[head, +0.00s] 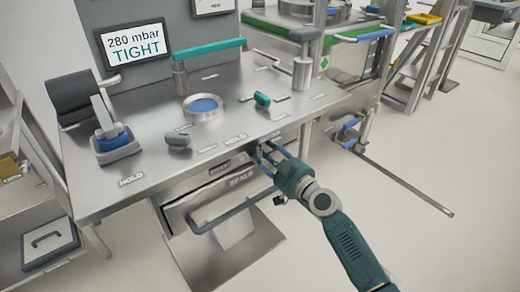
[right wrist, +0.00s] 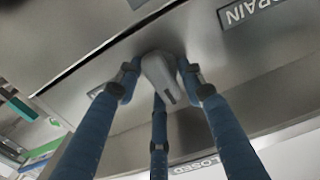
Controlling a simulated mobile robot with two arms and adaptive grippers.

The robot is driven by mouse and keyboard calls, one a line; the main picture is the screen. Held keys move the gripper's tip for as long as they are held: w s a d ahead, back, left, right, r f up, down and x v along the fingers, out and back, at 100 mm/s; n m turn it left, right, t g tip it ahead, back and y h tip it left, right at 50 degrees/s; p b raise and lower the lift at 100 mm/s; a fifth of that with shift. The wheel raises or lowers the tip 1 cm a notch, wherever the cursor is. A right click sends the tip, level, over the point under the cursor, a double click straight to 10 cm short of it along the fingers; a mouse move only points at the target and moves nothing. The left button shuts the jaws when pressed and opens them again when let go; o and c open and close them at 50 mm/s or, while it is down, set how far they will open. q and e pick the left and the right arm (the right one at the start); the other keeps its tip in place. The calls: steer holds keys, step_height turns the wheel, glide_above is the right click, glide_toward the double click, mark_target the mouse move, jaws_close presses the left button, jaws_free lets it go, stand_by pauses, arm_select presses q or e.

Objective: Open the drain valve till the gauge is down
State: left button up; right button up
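The gauge display (head: 135,43) on the back panel reads "280 mbar TIGHT". The drain valve is a small grey handle (right wrist: 160,75) on the metal front under the table edge, beside a label (right wrist: 250,12) of which "RAIN" is readable. My right gripper (head: 268,152) reaches up to the table's front edge from the lower right. In the right wrist view its blue fingers (right wrist: 158,90) sit around the grey handle and appear to touch it on both sides. In the head view the gripper mostly hides the handle. My left gripper is not in view.
The metal table (head: 240,150) carries a blue round port (head: 203,106), a teal-barred clamp (head: 210,50), a green knob (head: 262,99) and a grey knob (head: 178,141). A drawer (head: 215,200) with a grey bar handle lies below, left of my gripper. The floor at right is mostly clear.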

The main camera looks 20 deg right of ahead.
steer(key=c, duration=0.3)
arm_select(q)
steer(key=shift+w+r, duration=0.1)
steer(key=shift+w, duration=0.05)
arm_select(e)
steer(key=shift+d, duration=0.1)
